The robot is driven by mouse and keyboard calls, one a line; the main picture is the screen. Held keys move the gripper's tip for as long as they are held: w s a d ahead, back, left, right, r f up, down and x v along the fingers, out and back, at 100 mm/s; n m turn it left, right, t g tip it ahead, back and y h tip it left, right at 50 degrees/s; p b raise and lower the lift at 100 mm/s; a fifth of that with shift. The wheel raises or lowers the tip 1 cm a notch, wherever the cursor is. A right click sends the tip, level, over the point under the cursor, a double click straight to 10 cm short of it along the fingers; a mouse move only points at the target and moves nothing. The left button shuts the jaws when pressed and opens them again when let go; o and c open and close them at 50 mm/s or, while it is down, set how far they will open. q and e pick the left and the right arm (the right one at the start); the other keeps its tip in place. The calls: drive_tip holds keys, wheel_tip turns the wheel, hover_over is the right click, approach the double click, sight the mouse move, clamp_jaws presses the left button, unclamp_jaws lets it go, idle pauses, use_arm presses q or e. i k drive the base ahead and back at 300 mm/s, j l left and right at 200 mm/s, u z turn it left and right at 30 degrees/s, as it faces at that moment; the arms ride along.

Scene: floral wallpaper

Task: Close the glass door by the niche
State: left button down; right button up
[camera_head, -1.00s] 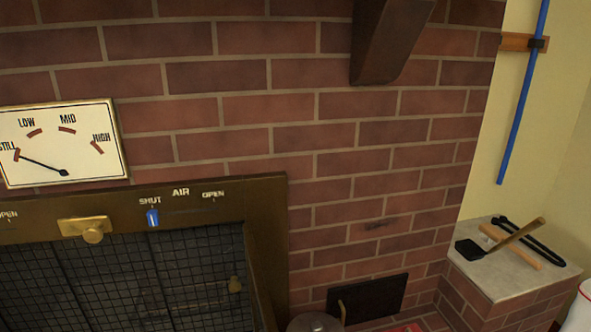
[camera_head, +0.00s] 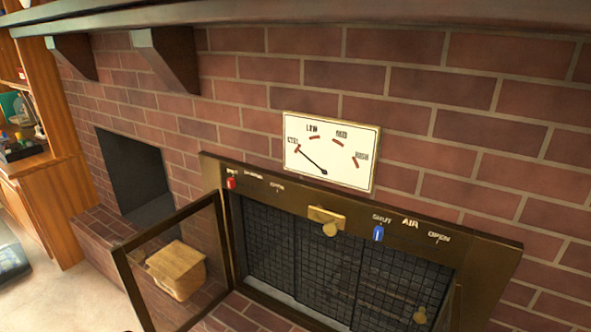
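The glass door (camera_head: 166,222) has a dark brass frame and clear glass. It stands open, swung outward from the left side of the brass fireplace front (camera_head: 490,251), and its lower edge runs out of the picture. The niche (camera_head: 137,175) is a dark recess in the brick wall, left of the door. A mesh screen (camera_head: 310,250) fills the firebox opening. Neither of my grippers is in view.
A wooden box (camera_head: 176,270) shows through the door's glass. A mantel shelf (camera_head: 300,15) with brackets runs above. A white dial (camera_head: 331,152) hangs on the brick. A wooden bookcase (camera_head: 50,205) stands at the left. Pale floor (camera_head: 70,295) is open at lower left.

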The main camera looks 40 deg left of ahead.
sight(117, 253)
drive_tip(key=k+j, duration=0.1)
drive_tip(key=j, duration=1.15)
drive_tip(key=k+j, duration=0.15)
drive_tip(key=j, duration=0.45)
